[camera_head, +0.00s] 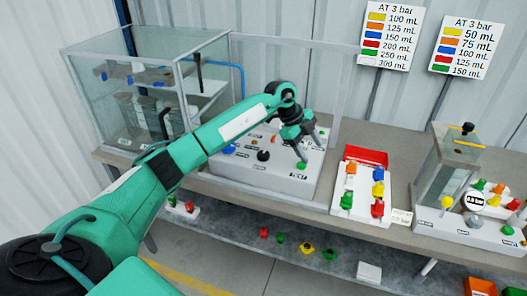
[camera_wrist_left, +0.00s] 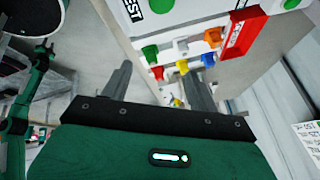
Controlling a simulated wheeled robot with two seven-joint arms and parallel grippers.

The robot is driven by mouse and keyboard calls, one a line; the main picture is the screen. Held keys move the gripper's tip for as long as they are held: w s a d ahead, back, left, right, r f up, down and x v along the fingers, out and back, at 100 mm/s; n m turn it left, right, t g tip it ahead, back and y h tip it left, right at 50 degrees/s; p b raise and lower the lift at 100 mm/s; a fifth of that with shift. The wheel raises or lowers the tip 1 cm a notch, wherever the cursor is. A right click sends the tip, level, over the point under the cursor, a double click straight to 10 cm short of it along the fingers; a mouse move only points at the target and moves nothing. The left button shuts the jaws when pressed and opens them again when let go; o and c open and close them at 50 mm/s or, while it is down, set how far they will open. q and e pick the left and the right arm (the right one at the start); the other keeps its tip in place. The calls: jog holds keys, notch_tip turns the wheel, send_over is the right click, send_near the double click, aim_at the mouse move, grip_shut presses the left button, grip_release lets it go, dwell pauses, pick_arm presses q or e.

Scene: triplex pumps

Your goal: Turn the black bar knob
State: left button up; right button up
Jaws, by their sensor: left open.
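A dark knob (camera_head: 263,155) stands on the sloped front panel of the white test unit (camera_head: 243,176); its shape is too small to tell whether it is a bar. A second black knob (camera_head: 467,127) sits on top of the right-hand tank. My left gripper (camera_head: 311,147) is open and empty over the right end of the test unit, right of the first dark knob and above the green button (camera_head: 301,165). In the left wrist view its spread fingers (camera_wrist_left: 158,70) have nothing visible between them in their grip. My right gripper does not show.
A clear framed tank (camera_head: 130,100) stands behind my left arm. A white block with coloured fittings (camera_head: 345,212) and a red tray (camera_head: 366,155) lie right of the gripper. The right-hand unit (camera_head: 480,232) stands farther right. A shelf below holds loose coloured parts.

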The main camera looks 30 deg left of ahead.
aim_at(263, 154)
pick_arm(q)
jog(key=s+a+r+n+g+y, duration=0.1)
jog(key=a+r+n+y, duration=0.15)
jog(key=a, duration=0.55)
jog(key=a+r+n+g+y, duration=0.1)
jog(key=a+r+n+y, duration=0.2)
jog(key=a, duration=0.5)
jog(key=shift+m, duration=0.25)
jog(key=f+p, duration=0.1)
jog(key=f, duration=0.5)
jog(key=f+p, duration=0.2)
jog(key=f, duration=0.3)
jog(key=shift+s+d+f, duration=0.15)
jog(key=shift+s+f, duration=0.05)
jog(key=shift+f, duration=0.15)
jog(key=shift+f+p, duration=0.3)
jog(key=shift+f, duration=0.35)
jog(key=c, duration=1)
